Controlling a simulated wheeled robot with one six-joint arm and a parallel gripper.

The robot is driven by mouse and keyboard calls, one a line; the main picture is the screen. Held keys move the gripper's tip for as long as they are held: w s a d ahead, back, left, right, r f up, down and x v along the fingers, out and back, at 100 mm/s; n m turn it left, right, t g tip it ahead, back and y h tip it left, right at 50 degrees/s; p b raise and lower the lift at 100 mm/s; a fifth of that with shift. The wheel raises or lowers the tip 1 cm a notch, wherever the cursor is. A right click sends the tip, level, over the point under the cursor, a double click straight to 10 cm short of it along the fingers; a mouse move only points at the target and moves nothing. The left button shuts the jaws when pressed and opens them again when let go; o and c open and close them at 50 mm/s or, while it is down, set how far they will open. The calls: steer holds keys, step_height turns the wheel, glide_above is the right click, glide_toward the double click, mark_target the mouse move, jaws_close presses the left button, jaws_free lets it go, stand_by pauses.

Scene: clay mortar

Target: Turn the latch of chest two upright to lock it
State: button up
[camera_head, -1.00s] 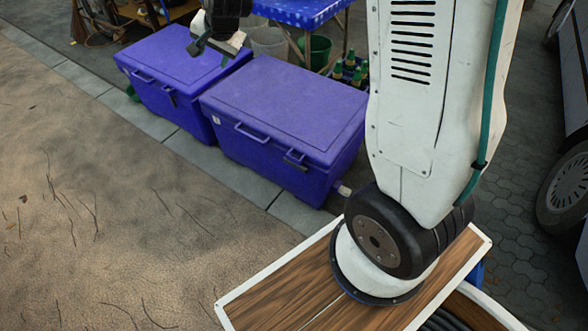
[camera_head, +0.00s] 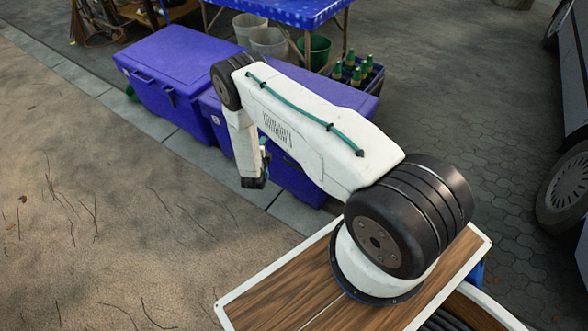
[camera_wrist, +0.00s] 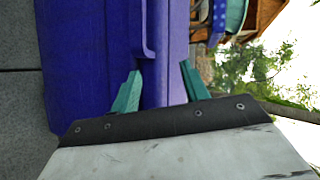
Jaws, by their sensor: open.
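Two blue-purple chests stand side by side at the kerb. The left chest (camera_head: 175,62) shows a dark latch (camera_head: 170,93) on its front. The right chest (camera_head: 290,178) is partly covered by my arm, and its front latch is hidden. I cannot read which is chest two. In the wrist view, a chest front (camera_wrist: 85,60) fills the left and middle, with a handle-like bar (camera_wrist: 148,35) just beyond the fingertips. No latch is clear there.
A crate of green bottles (camera_head: 352,75), pails (camera_head: 268,42) and a table with a blue cloth (camera_head: 290,10) stand behind the chests. A vehicle wheel (camera_head: 565,190) is at the right.

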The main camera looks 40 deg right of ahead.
mark_target(294, 166)
steer(key=s+d+f+m+h, duration=0.1)
steer(key=s+f+h, duration=0.1)
steer(key=s+f, duration=0.4)
steer(key=s+d+f+m+h, duration=0.1)
steer(key=s+d+f+h, duration=0.1)
steer(key=s+f, duration=0.5)
steer(key=shift+t, duration=0.4)
steer(key=w+d, duration=0.1)
steer(key=w+d+r, duration=0.1)
steer(key=d, duration=0.1)
steer(key=w+d+r, duration=0.1)
steer(key=d, duration=0.1)
steer(key=shift+d+r, duration=0.15)
steer(key=shift+r, duration=0.1)
steer(key=c, duration=1)
